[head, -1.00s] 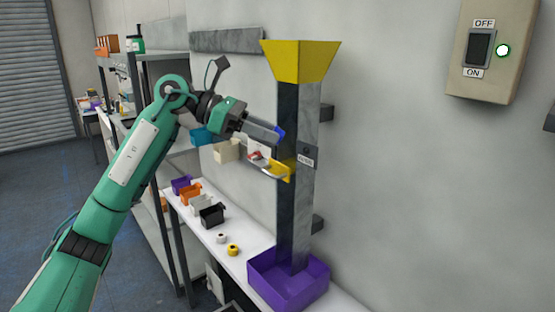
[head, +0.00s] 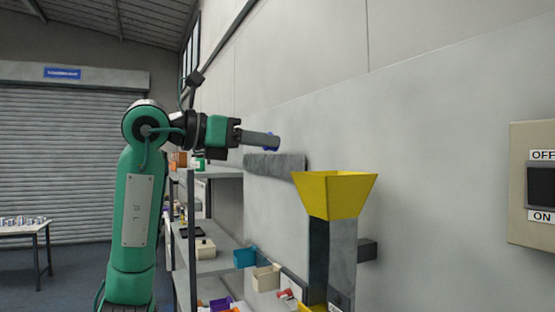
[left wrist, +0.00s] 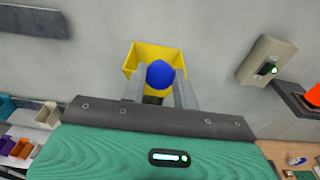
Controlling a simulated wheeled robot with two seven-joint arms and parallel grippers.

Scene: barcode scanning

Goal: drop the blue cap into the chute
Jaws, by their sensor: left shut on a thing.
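The blue cap (left wrist: 160,74) is between the two grey fingers of my left gripper (head: 271,141), which is shut on it. The chute has a yellow funnel (head: 337,196) on top of a grey column (head: 333,255) against the wall. In the head view the gripper is left of the funnel and higher than its rim. In the left wrist view, the cap overlaps the yellow funnel (left wrist: 132,60) behind it. My right gripper is not in view.
A grey wall strip (head: 275,163) is left of the funnel. A switch box (head: 535,185) is on the wall at right. Shelves (head: 215,265) with several small bins stand below the arm. The wall between funnel and switch box is clear.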

